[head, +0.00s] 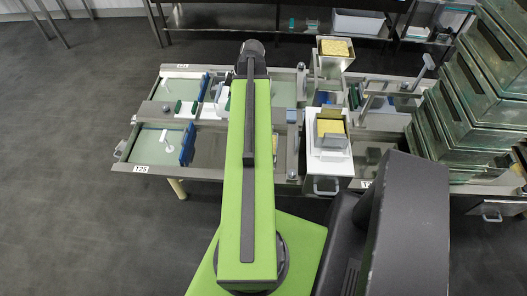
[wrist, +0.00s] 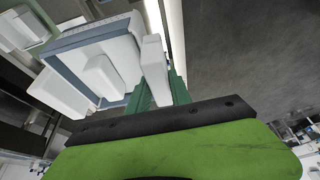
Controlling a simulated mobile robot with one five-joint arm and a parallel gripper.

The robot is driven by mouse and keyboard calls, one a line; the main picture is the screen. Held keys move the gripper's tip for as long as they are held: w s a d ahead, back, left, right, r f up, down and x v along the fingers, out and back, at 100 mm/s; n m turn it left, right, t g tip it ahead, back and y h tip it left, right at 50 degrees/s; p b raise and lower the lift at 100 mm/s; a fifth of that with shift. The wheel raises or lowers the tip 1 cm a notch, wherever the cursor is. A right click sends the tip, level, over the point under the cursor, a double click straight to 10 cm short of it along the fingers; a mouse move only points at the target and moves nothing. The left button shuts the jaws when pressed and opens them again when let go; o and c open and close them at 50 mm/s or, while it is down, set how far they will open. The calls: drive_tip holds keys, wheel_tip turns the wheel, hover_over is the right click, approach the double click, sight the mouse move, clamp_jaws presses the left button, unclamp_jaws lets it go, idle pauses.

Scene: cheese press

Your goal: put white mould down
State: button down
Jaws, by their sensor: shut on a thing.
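In the head view my green arm reaches away over the table and hides my gripper and what it holds. A bit of white (head: 223,98) shows just left of the arm, over the table. In the wrist view a boxy white mould (wrist: 75,62) with a blue-grey rim fills the upper left, tilted in the picture. Whether the mould's underside touches anything is hidden.
The long table (head: 150,148) has pale green basins, blue dividers (head: 188,144) and metal bars. Two metal boxes with yellow blocks, one nearer (head: 331,127) and one farther (head: 335,48), stand right of the arm. Floor at left is clear.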

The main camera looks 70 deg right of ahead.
drive_tip(key=shift+w+a+f+b, duration=0.15)
drive_tip(key=shift+f+b, duration=0.15)
drive_tip(key=w+f+b, duration=0.1)
drive_tip(key=f+b, duration=1.6)
drive_tip(key=w+d+f+b, duration=0.1)
drive_tip(key=w+f+b, duration=0.1)
drive_tip(key=f+b, duration=1.5)
drive_tip(key=shift+w+d+f+b, duration=0.15)
drive_tip(key=shift+w+f+b, duration=0.1)
drive_tip(key=shift+f+b, duration=0.2)
drive_tip(key=c, duration=1.2)
unclamp_jaws()
drive_tip(key=shift+r, duration=0.1)
drive_tip(key=shift+o, duration=0.2)
drive_tip(key=p+v, duration=1.1)
drive_tip(key=v, duration=0.1)
drive_tip(key=shift+s, duration=0.15)
